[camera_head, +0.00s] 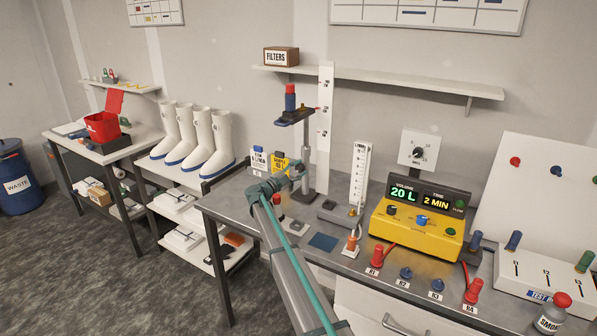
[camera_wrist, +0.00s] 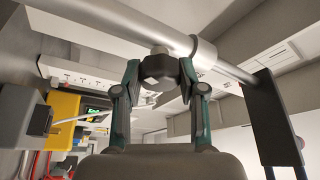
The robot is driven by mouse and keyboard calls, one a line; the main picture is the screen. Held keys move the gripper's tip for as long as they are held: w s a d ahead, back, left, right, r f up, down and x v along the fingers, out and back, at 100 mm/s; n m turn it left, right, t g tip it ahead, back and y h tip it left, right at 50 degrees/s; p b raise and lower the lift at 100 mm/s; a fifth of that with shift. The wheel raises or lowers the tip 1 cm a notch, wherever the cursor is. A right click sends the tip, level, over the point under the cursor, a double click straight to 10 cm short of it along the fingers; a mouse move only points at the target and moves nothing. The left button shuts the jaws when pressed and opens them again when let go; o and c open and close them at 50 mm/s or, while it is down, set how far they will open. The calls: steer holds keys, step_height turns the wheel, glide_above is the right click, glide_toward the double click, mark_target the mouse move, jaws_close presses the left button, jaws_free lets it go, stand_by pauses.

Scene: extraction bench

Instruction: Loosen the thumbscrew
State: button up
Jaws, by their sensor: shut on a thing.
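The thumbscrew (camera_wrist: 158,68) is a dark faceted knob on a short stem, in the middle of the wrist view. It sits at the collar (camera_wrist: 204,53) on a smooth metal post (camera_wrist: 120,18). My gripper (camera_wrist: 158,78) has its two teal-and-dark fingers closed on the knob from both sides. In the head view my gripper (camera_head: 298,172) is at the stand's post (camera_head: 312,140), and the thumbscrew cannot be made out there. The stand carries a dark platform (camera_head: 295,117) with a blue-and-red device (camera_head: 290,101) on top.
A tall white scale (camera_head: 325,125) stands behind the post. A flowmeter (camera_head: 359,175) and a yellow pump (camera_head: 420,222) reading 20 L and 2 MIN stand to the right. Small yellow and white containers (camera_head: 279,162) are just left. A shelf (camera_head: 400,82) hangs above.

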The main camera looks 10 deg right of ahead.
stand_by(0.3)
steer(key=o, duration=1.2)
steer(key=shift+c, duration=0.2)
steer(key=shift+r, duration=0.1)
